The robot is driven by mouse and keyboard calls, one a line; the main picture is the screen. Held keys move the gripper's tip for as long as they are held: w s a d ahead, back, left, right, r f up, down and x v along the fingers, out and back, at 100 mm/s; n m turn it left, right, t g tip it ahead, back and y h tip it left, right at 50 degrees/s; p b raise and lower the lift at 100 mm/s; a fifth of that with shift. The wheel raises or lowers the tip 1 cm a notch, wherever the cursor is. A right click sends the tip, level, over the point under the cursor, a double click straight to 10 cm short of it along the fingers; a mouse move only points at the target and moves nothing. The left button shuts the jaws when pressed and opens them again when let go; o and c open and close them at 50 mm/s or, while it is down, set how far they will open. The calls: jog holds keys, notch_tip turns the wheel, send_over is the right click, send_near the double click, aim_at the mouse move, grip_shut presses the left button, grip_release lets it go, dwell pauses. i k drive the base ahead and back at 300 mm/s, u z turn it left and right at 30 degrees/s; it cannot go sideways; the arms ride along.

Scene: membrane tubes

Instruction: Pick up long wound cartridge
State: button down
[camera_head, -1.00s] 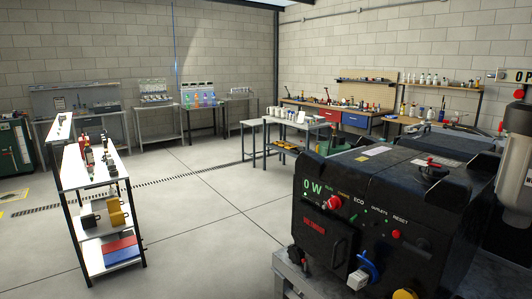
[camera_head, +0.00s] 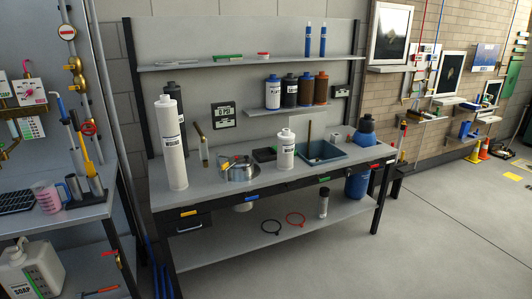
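A tall white cartridge (camera_head: 171,145) stands upright on the grey bench top, near its left end. It has a narrower cap and a dark printed label that seems to read WOUND. A shorter white cartridge (camera_head: 286,151) with a similar label stands upright near the middle of the same bench (camera_head: 222,199). My gripper is not in view, so its state does not show.
Several canisters stand on a small shelf (camera_head: 287,111) above. Another bench (camera_head: 70,222) stands at left. Floor (camera_head: 440,225) is clear at right.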

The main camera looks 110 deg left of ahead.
aim_at(166, 111)
jog(key=u, duration=3.6)
